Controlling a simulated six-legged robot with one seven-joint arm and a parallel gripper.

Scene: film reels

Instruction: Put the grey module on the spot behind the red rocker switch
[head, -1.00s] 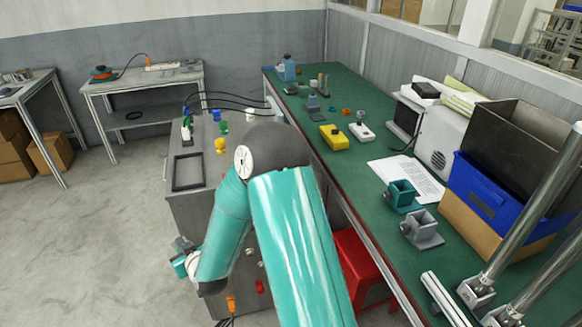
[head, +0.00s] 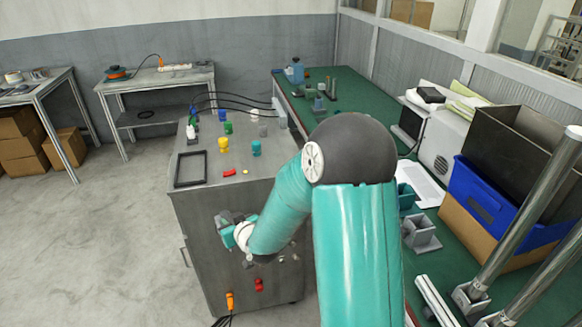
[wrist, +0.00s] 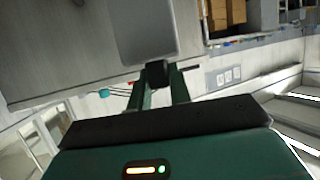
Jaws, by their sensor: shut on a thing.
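My gripper (wrist: 160,88) is shut on a dark knob-like block, which seems to belong to the grey module (wrist: 140,30), a flat grey piece with rounded corners in the wrist view. In the head view my gripper (head: 226,228) is in front of the grey cabinet (head: 195,240), below its top edge, and the module there is too small to make out clearly. A small red piece (head: 229,173) lies on the cabinet top and may be the red rocker switch. Another red part (head: 259,285) sits low on the cabinet front. I cannot tell which spot is meant.
The cabinet top also holds a black frame (head: 191,170), a yellow knob (head: 223,145), a teal knob (head: 256,148) and cables at the back. The green workbench (head: 375,112) stands to the right. Open floor lies to the left.

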